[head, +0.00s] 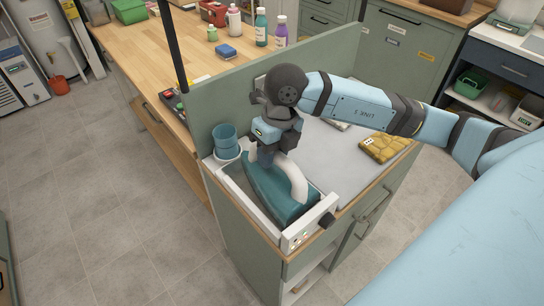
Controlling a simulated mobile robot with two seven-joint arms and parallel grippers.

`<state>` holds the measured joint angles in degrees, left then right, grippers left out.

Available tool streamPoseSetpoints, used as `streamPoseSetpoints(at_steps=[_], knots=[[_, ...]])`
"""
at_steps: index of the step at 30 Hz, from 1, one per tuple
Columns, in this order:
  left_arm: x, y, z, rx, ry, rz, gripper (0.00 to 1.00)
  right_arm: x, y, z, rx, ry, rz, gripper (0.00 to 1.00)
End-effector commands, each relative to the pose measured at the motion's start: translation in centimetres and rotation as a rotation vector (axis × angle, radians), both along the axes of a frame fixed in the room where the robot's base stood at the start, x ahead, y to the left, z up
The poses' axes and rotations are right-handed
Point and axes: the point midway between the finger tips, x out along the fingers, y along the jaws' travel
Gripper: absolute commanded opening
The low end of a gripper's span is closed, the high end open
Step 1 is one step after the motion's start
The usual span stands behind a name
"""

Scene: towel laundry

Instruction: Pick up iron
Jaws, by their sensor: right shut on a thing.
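The iron (265,190), with a teal body and a curved white handle, is at the left end of the grey-topped cabinet, over a shallow tray-like station with a white front panel (307,224). My right gripper (266,158) comes down from above and is shut on the white handle near its back end. The fingertips are partly hidden by the gripper body and the handle. I cannot tell whether the iron touches the station. My left gripper is not in view.
A blue cup-like container (225,139) stands close behind the iron. A green upright panel (240,95) runs along the cabinet's back edge. A folded yellow patterned cloth (384,147) lies to the right on the grey top (345,172).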

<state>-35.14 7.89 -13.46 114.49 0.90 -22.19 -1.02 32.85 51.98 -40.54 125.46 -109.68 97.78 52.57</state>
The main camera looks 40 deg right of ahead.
Motion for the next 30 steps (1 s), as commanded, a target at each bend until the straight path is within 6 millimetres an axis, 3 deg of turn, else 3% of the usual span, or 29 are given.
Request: streamPoseSetpoints(at_steps=[8, 21, 30], knots=[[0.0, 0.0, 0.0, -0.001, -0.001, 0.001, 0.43, 0.2, 0.0, 4.4, 0.003, -0.009, 0.001, 0.00], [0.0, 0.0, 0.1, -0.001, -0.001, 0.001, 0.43, 0.1, 0.0, 15.1, 0.002, -0.008, 0.000, 0.00], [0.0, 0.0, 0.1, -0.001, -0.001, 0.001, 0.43, 0.1, 0.0, 19.1, 0.001, -0.004, 0.000, 0.00]])
